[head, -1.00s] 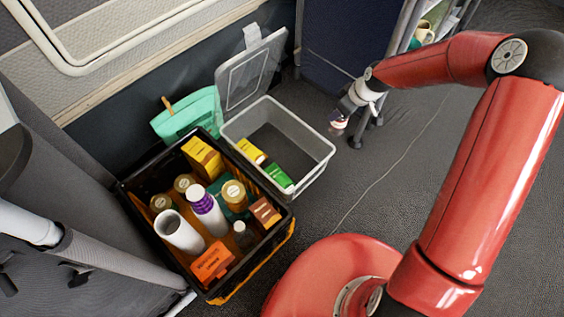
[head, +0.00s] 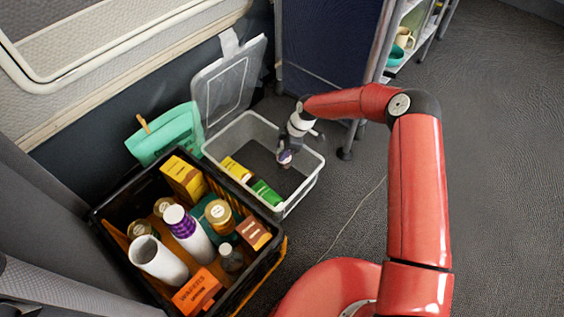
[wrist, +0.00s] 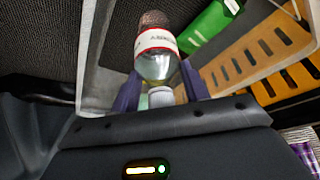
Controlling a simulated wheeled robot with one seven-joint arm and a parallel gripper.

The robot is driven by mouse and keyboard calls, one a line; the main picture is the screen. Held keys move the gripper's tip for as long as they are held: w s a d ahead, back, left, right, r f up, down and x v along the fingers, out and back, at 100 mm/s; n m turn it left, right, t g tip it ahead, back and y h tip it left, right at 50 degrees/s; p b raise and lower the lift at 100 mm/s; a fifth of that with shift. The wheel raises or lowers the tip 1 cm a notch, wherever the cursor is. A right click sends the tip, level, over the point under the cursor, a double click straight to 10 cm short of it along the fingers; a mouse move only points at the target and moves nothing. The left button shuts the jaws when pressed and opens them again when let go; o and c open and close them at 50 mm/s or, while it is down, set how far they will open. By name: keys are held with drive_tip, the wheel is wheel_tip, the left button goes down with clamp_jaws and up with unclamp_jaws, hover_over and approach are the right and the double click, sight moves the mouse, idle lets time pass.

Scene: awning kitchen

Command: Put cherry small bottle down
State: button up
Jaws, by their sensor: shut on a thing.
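The cherry small bottle (wrist: 156,50) is in the wrist view, with a dark red end, a white label with a red edge, a clear part and a white cap. My gripper (wrist: 158,92) is shut on it near the cap end, with a finger on either side. I cannot tell the bottle's exact height above the bin floor.
The grey bin (head: 299,191) holds a yellow box (head: 236,169) and a green box (head: 266,193) at its left side. A black crate (head: 112,215) full of bottles and boxes stands beside it. A teal bag (head: 168,137) and shelf (head: 395,65) are nearby. The bin's right part looks clear.

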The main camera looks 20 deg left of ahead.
drive_tip(key=shift+f+b, duration=0.4)
drive_tip(key=shift+f, duration=3.05)
drive_tip(key=shift+f, duration=0.15)
drive_tip(key=o, duration=1.4)
